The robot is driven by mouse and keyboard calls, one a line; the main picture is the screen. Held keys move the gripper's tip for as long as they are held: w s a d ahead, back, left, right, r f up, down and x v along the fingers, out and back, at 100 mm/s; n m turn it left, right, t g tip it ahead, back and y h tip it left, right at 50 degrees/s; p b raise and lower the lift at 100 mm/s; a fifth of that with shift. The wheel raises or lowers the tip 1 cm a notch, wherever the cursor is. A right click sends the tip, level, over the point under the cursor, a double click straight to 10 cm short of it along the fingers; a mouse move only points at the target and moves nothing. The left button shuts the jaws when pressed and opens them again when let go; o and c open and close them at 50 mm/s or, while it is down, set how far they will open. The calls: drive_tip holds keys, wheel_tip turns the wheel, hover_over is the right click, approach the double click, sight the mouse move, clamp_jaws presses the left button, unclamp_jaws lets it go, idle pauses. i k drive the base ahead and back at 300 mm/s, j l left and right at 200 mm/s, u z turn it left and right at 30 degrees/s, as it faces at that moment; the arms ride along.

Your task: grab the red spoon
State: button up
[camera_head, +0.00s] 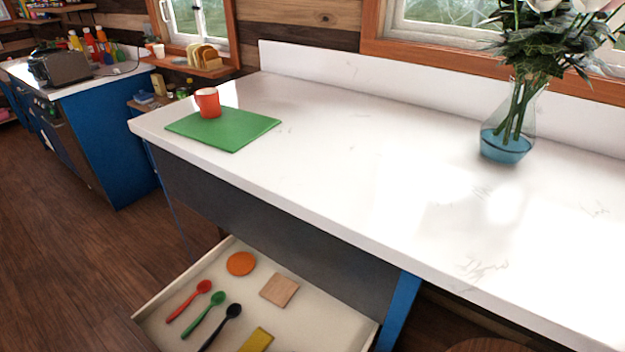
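The red spoon (189,300) lies in the open drawer (318,316) below the white counter, near the drawer's left side. Its bowl points up and to the right, and its handle runs down to the left. A green spoon (204,315) lies just right of it, and a black spoon (222,326) lies right of the green one. The spoons lie side by side, apart from each other. My gripper is not in view.
The drawer also holds an orange disc (241,263), a wooden square (279,289) and a yellow item (257,341). The counter (350,180) overhangs its back. On the counter are a green board (225,131), a red mug (208,103) and a flower vase (508,130).

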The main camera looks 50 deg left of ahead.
sight(203, 286)
drive_tip(key=u, duration=2.5)
drive_tip(key=i+l, duration=0.2)
drive_tip(key=k, duration=0.6)
drive_tip(key=i+j+u, duration=0.15)
drive_tip(key=i, duration=0.25)
drive_tip(key=i+u, duration=0.15)
drive_tip(key=i, duration=0.3)
